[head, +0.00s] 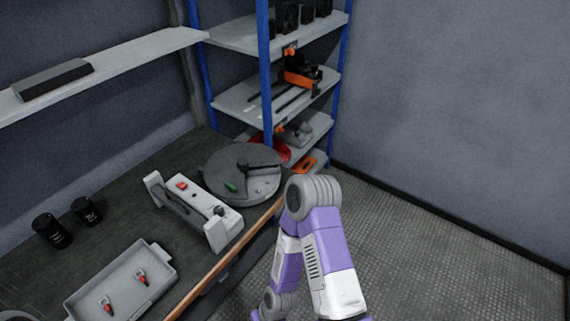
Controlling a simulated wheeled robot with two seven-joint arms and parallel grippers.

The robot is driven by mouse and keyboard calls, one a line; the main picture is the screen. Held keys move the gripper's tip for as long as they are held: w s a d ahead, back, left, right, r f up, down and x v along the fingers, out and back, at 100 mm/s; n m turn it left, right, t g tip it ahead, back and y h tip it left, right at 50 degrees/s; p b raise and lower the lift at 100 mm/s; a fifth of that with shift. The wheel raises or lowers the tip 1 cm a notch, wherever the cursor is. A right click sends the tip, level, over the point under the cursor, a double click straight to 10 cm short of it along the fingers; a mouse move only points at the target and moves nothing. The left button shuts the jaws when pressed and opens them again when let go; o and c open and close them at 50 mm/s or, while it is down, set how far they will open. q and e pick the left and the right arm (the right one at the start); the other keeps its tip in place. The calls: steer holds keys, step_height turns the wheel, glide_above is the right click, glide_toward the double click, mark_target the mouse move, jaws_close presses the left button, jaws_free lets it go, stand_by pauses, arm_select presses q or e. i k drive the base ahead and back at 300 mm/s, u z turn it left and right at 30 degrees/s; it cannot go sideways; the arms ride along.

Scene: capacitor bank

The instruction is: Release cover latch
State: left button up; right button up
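A round grey drum-like unit (225,170) stands near the far end of the dark workbench. Its top has a dark raised bar, a small green piece (231,187) and some small light fittings at the right. In front of it is a light grey frame-shaped device (183,201) with a red switch (182,185) and a dark knob (219,210). I cannot tell which part is the cover latch. One purple and white arm of mine rises at the lower middle, beside the bench edge, apart from both devices. Neither gripper is in view.
A grey tray (154,252) holds two red-tipped small parts (140,277). Two black cylinders (86,210) stand at the left. A wall shelf (120,60) holds a dark bar. A blue-post rack (265,70) stands behind the bench. The floor at right is clear.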

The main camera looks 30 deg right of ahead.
mark_target(230, 188)
steer(key=z, duration=0.55)
steer(key=k, duration=0.5)
steer(key=u, duration=0.55)
steer(key=k, duration=0.65)
steer(key=z, duration=0.75)
steer(key=i, duration=1.45)
steer(key=u, duration=0.45)
